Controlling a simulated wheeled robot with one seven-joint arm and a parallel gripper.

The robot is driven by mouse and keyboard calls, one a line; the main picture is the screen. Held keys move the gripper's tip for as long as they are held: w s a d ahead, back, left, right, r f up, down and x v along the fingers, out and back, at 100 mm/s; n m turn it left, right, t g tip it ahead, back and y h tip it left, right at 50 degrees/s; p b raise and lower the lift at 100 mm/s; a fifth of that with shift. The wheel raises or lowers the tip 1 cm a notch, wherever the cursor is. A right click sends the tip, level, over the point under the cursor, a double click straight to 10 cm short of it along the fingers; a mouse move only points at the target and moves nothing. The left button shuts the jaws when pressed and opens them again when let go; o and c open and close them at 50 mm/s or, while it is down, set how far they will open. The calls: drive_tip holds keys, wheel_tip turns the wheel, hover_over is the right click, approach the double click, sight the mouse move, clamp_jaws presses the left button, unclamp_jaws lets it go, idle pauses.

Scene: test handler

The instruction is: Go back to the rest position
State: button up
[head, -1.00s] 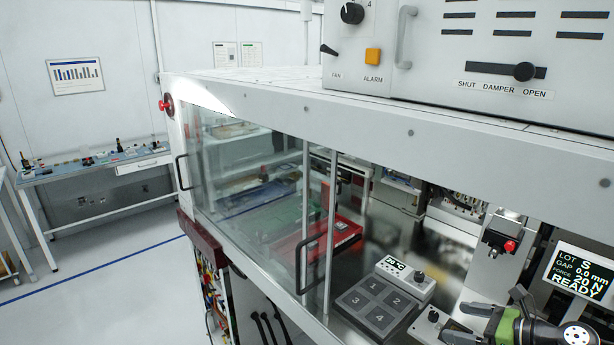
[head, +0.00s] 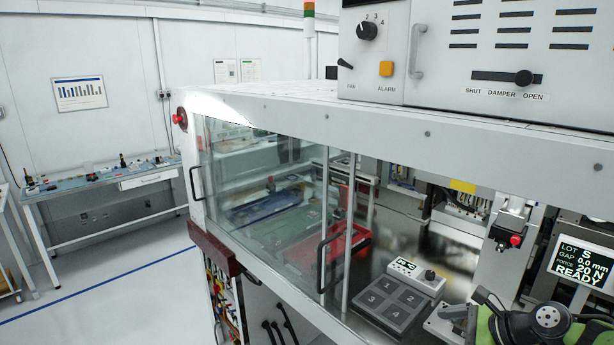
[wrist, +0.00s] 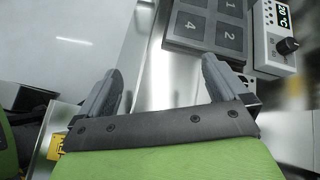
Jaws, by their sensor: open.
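My gripper (wrist: 162,72) is open in the wrist view. Its two grey fingers stand apart with nothing between them. The fingers are over the metal deck edge, just below the dark numbered plate (wrist: 208,25) in that picture. In the head view, part of my green and black arm (head: 530,322) shows at the lower right corner.
A white temperature unit (head: 418,277) stands beside the plate. A display (head: 583,263) reading READY stands at the far right. The cabinet has glass panels with a black handle (head: 322,265) on its front and a low overhanging top (head: 380,122). Open floor lies to the left.

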drive_tip(key=s+a+r+n+g+h+b, duration=0.25)
drive_tip(key=s+a+n+h+b, duration=0.3)
drive_tip(key=s+a+n, duration=0.8)
drive_tip(key=s+f+n+t+h+b, duration=0.1)
drive_tip(key=s+n+h+b, duration=0.1)
drive_tip(key=s+n, duration=0.7)
drive_tip(key=s+a, duration=0.1)
drive_tip(key=s, duration=0.5)
drive_tip(key=shift+t+h, duration=0.25)
drive_tip(key=shift+d, duration=0.15)
